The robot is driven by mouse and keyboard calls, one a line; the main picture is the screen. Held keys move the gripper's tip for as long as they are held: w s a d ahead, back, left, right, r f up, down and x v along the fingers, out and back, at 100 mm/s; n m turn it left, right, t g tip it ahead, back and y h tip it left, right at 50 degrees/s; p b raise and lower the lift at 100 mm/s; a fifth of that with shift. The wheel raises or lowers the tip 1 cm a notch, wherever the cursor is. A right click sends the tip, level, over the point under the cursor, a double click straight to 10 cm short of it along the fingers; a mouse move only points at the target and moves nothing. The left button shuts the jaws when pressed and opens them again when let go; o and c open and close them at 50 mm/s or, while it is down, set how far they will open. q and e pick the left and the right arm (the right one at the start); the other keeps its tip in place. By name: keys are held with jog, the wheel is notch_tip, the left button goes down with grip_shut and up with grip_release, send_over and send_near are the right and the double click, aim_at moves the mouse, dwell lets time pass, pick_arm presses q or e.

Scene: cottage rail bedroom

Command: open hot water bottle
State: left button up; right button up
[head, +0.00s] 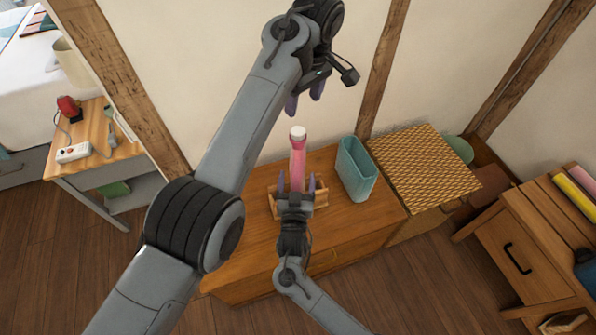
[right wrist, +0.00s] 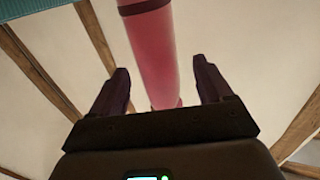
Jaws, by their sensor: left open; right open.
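A pink hot water bottle (head: 298,158) with a white cap (head: 298,133) stands upright in a small wooden holder (head: 320,197) on a wooden cabinet. My right gripper (head: 296,182) is open in front of its body. In the right wrist view the pink bottle (right wrist: 152,50) shows between the open purple fingers (right wrist: 160,85), with a gap on each side; the cap is not seen there. My left gripper (head: 304,100) is open and empty, above and slightly behind the cap, apart from it.
A teal bin (head: 356,168) stands on the cabinet (head: 365,215) just right of the bottle. A woven-topped box (head: 425,165) is further right. The wall (head: 215,60) and a timber post (head: 385,60) rise behind. A bedside table (head: 95,150) stands left.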

jog(key=shift+w, duration=0.6)
grip_shut()
